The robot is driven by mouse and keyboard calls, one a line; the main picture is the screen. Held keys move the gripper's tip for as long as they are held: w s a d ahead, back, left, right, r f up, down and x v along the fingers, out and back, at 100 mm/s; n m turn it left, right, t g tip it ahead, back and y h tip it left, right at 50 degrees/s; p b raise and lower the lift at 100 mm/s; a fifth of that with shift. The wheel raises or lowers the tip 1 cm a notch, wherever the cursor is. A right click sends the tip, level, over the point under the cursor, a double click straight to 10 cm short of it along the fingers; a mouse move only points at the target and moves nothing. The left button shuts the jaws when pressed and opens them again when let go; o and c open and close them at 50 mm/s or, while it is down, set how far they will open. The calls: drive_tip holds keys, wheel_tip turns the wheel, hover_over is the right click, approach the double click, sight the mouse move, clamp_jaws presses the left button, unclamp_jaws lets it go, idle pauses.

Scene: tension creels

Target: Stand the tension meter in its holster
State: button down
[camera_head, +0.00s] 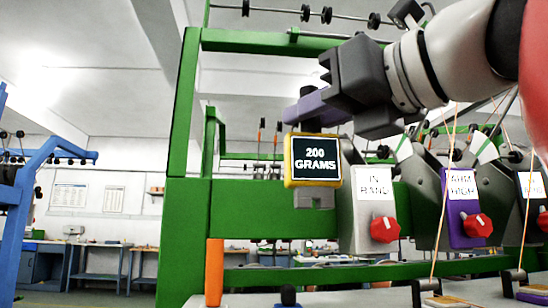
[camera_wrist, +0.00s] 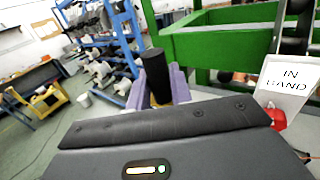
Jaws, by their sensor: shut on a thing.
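The tension meter (camera_head: 315,161) is a yellow-edged box whose dark screen reads "200 GRAMS", upright in the head view. My gripper (camera_head: 312,108), with purple fingers, comes from the upper right and is just above the box. In the wrist view the gripper (camera_wrist: 158,95) is shut on a black upright cylinder (camera_wrist: 156,70), which looks like the meter's grip. A grey block (camera_head: 314,197) on the green beam, perhaps the holster, shows directly below the meter. The meter's lower edge meets or overlaps it; I cannot tell whether the meter is seated in it or in front of it.
An "IN BAND" tension unit (camera_head: 366,205) with a red knob (camera_head: 384,229) stands close to the right. A purple-fronted unit (camera_head: 462,205) stands further right. A green post (camera_head: 180,190) rises at the left, with an orange post (camera_head: 214,272) near the shelf. Threads run at the right.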

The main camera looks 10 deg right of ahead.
sight(322, 139)
drive_tip(key=shift+f+b, duration=1)
drive_tip(key=shift+f, duration=0.65)
drive_tip(key=shift+p, duration=0.75)
idle(0.5)
wheel_tip(322, 139, down, 10)
drive_tip(key=b, duration=0.7)
drive_tip(key=shift+b, duration=0.3)
idle(2.8)
drive_tip(key=c, duration=1.2)
unclamp_jaws()
drive_tip(key=shift+o, duration=0.2)
